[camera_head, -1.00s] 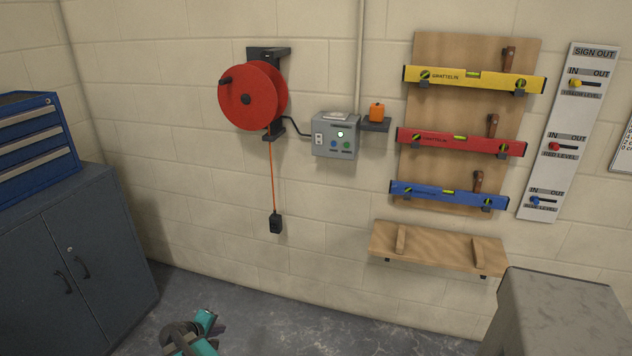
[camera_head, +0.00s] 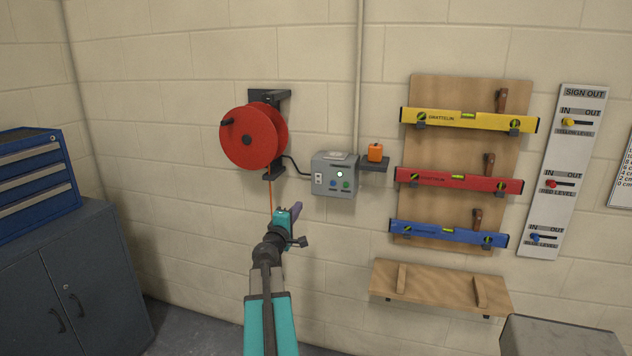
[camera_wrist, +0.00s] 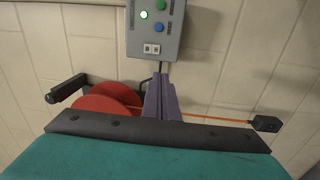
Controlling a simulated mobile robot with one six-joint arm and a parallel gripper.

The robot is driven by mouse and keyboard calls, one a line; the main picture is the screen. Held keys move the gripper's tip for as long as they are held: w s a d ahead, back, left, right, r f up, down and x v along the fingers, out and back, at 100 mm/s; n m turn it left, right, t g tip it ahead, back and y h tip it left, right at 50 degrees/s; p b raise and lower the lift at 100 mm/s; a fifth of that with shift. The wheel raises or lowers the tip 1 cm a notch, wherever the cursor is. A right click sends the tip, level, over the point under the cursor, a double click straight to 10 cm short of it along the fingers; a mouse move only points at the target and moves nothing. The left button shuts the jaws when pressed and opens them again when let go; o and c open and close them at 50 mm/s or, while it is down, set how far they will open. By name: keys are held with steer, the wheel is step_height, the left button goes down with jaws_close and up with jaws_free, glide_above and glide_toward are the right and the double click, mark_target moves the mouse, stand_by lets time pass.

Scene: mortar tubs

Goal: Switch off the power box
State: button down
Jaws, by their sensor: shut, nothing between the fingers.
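The grey power box (camera_head: 325,187) is fixed to the block wall, right of the red reel. It has a bright lamp, a green button (camera_head: 346,184), a blue button (camera_head: 333,185) and a socket plate. In the wrist view, the box (camera_wrist: 134,36) shows its lamp (camera_wrist: 144,15) lit green, with the blue button (camera_wrist: 159,29) and socket (camera_wrist: 152,48). My gripper (camera_head: 297,208) is raised before the wall, below and left of the box in the head view. Its purple fingers (camera_wrist: 161,82) are shut and empty, pointing towards the box without visible contact.
The red reel (camera_head: 248,137) hangs left of the box, with an orange cord. An orange object (camera_head: 375,152) sits on a small shelf right of the box. Level racks (camera_head: 465,150) stand farther right; a blue tool chest (camera_head: 35,172) is at left.

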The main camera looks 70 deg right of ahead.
mark_target(318, 176)
steer(key=s+r, duration=0.1)
steer(key=s+d+r, duration=0.1)
steer(key=r, duration=0.1)
steer(key=shift+d+h, duration=0.1)
steer(key=shift+h, duration=0.2)
steer(key=shift+d, duration=0.1)
steer(key=shift+w+d+r+p, duration=0.2)
steer(key=shift+d+p, duration=0.65)
steer(key=shift+d, duration=1.45)
steer(key=shift+w+d+r+p, duration=0.1)
steer(key=shift+d+r+p, duration=0.5)
steer(key=shift+d, duration=1.65)
steer(key=shift+w+d+p, duration=0.15)
steer(key=shift+d+p, duration=0.9)
steer(key=shift+d, duration=1.25)
steer(key=shift+w, duration=0.1)
